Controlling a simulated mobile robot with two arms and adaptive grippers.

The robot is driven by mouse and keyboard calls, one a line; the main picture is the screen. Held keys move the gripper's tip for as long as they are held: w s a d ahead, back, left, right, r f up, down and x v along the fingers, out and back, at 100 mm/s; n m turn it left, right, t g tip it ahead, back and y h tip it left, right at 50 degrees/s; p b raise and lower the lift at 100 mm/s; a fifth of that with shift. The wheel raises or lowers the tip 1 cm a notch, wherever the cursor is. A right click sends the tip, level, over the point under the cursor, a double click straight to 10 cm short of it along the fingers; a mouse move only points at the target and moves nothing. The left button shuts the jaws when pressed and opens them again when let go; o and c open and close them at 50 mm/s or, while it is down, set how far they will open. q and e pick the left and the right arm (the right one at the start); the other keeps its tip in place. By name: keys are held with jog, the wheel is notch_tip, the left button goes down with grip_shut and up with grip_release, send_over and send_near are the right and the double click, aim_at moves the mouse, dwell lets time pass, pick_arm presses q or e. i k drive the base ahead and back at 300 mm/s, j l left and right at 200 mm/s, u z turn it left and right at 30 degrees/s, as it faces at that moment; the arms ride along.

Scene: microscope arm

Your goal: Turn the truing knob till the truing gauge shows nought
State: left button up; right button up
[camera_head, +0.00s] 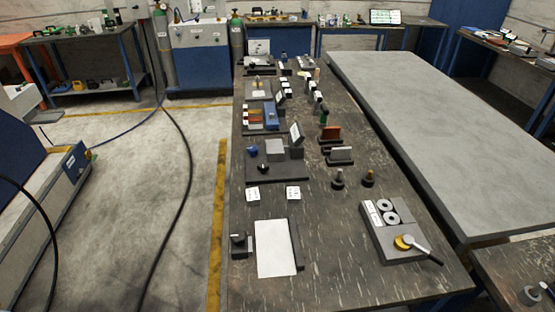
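Neither gripper is in the head view. No part is clearly readable as the truing knob or the truing gauge. On the long dark bench, a black plate (290,179) bears a grey block (275,149), a small tilted panel (296,133), a small blue knob-like part (252,150) and a small black knob-like part (264,167). The panel's marks are too small to read. Two small white marked pieces (252,193) lie in front of the plate.
A white sheet (276,250) lies between dark blocks on the bench (345,270). A grey tray (371,231) with rings and a black-handled tool (428,250) is at right. Two dark knobbed pieces (338,180) stand behind it. A bare grey table (430,120) is beyond; floor is open at left.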

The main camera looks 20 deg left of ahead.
aim_at(252, 150)
jog(key=j+z, duration=0.15)
jog(key=j, duration=1.55)
